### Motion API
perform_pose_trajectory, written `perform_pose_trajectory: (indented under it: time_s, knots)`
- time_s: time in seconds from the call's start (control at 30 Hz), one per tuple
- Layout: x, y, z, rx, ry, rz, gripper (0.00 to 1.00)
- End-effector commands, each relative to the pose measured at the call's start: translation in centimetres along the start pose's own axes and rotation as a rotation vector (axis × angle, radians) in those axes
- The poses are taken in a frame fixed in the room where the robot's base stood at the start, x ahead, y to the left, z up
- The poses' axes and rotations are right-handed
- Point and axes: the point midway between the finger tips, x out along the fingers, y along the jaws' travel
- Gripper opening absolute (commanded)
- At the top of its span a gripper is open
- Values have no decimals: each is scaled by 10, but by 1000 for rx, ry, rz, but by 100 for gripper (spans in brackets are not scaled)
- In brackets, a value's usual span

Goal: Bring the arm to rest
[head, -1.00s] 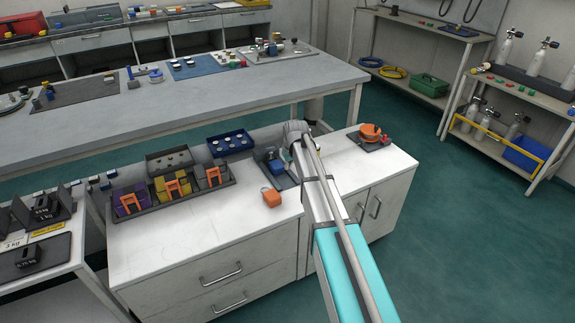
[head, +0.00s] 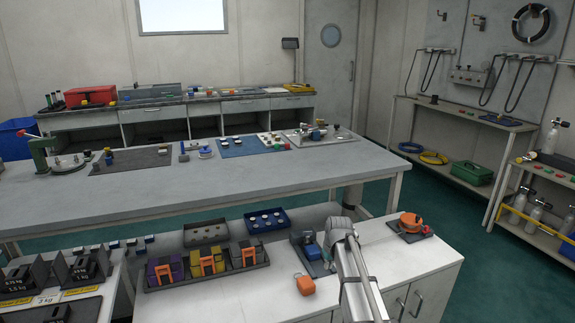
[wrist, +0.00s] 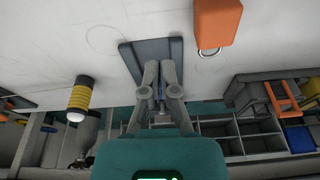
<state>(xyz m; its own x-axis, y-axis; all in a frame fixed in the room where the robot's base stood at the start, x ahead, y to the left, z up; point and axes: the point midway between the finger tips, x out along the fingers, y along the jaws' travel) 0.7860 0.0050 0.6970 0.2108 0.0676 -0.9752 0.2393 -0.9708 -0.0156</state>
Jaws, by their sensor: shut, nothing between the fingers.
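My gripper (wrist: 160,70) shows in the wrist view with its two fingers close together and nothing held between them. Behind the fingers in that view is a dark grey tray (wrist: 133,57) on the white counter. I cannot tell how far the fingers are above it. In the head view my arm reaches up from the bottom over the white counter (head: 240,302).
An orange block (head: 305,285) with a ring lies left of my arm. A dark rack (head: 262,262) of coloured pouches stands further left. An orange coiled item (head: 411,222) lies to the right. A long grey workbench (head: 250,185) stands behind.

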Motion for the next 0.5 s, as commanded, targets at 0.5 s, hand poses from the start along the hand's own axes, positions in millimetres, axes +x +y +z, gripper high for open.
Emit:
perform_pose_trajectory:
  time_s: [0.5]
  knots:
    - [-40, -46, 198, 192, -178, 29, 0]
